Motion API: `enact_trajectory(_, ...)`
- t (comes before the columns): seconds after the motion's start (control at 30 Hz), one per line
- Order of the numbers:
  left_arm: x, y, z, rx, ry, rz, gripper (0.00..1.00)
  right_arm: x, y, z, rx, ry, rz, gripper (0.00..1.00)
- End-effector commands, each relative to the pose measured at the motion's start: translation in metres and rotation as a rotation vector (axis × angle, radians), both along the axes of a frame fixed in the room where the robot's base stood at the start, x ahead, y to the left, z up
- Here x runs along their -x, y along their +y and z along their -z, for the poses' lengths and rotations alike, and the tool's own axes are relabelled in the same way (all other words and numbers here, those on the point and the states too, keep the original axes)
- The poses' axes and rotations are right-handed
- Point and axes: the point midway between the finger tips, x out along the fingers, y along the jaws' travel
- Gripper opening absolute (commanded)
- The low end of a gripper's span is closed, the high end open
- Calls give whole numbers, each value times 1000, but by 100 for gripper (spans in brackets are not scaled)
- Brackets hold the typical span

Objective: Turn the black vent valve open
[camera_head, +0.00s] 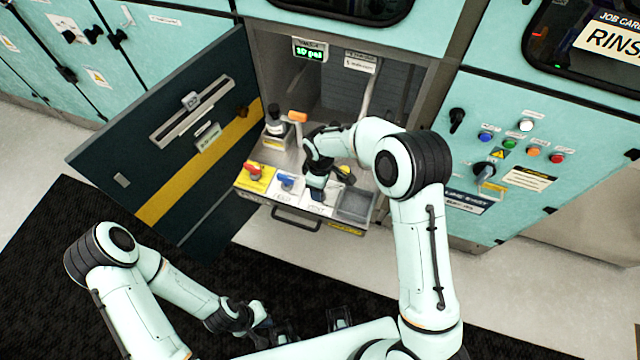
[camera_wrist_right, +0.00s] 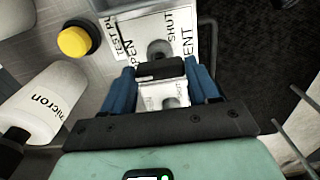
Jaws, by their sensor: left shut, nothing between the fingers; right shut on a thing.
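The black vent valve (camera_wrist_right: 160,68) shows in the right wrist view, on a white plate (camera_wrist_right: 118,28) with the printed words OPEN, SHUT and VENT. My right gripper (camera_wrist_right: 163,82) is shut on its dark handle, with one blue finger on each side. In the head view my right gripper (camera_head: 317,188) reaches down onto the drawer panel and hides most of the valve. The exact handle angle is hard to tell. My left gripper (camera_head: 268,332) is shut and empty, low in front of my body and away from the drawer.
A yellow knob (camera_wrist_right: 75,42) and a white cylinder (camera_wrist_right: 45,103) are close by. The cabinet door (camera_head: 170,135) stands open at left. A green display (camera_head: 310,51) hangs above.

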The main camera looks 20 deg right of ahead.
Motion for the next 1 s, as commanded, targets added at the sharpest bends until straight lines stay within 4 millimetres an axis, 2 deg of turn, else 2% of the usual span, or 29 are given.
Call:
enact_trajectory(0.57,0,0,0,0,0,0,0,0,-1,0,2,0,-33,29)
enact_trajectory(0.6,0,0,0,0,0,0,0,0,-1,0,2,0,-33,69)
enact_trajectory(0.67,0,0,0,0,0,0,0,0,-1,0,2,0,-32,85)
enact_trajectory(1.0,0,0,0,0,0,0,0,0,0,-3,1,-1,-30,85)
